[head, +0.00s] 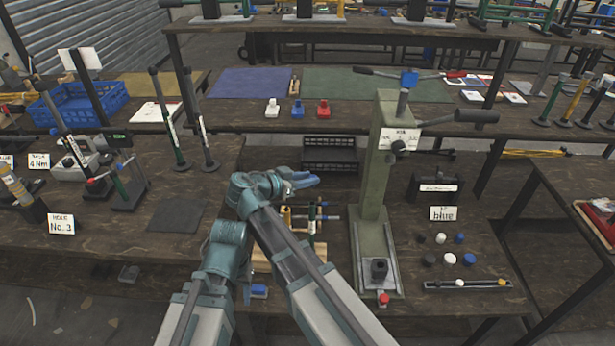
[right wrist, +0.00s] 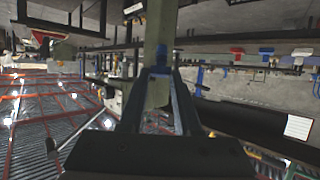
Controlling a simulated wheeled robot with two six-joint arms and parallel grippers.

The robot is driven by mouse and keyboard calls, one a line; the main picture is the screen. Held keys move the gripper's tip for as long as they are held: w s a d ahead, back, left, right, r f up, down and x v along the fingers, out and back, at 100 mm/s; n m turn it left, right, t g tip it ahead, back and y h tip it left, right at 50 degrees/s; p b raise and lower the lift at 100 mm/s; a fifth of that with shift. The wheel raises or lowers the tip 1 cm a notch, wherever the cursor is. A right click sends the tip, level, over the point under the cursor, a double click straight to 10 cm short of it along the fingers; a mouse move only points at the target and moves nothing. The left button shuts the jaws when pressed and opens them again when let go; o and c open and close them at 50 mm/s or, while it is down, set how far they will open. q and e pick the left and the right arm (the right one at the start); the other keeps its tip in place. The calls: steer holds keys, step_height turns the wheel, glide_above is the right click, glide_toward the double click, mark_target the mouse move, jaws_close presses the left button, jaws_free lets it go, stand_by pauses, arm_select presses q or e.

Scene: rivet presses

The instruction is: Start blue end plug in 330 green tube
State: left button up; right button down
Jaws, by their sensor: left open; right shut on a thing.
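My right gripper (head: 312,180) is level, behind and above that tube, left of the press. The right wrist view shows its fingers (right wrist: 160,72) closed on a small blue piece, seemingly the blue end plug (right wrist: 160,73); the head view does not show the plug. My left gripper (head: 257,292) is low at the table's front edge, open and apart from the tube. Loose blue plugs (head: 469,258) lie at the right.
A tall green press (head: 372,170) with a long lever stands right of my right gripper. A card reading blue (head: 442,213) stands behind loose black, white and blue plugs. Black bins (head: 330,152) are at the back. More labelled tubes (head: 166,115) stand at the left.

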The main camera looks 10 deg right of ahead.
arm_select(q)
step_height(320, 180, down, 6)
steer(key=b, duration=0.5)
steer(key=shift+b, duration=0.4)
arm_select(e)
step_height(320, 180, down, 6)
steer(key=shift+r, duration=0.1)
arm_select(q)
steer(key=shift+f+b, duration=1.15)
steer(key=shift+b, duration=0.05)
arm_select(e)
steer(key=shift+f, duration=1.2)
steer(key=c, duration=0.5)
jaws_free()
arm_select(q)
steer(key=shift+r, duration=0.1)
arm_select(e)
steer(key=shift+r, duration=0.1)
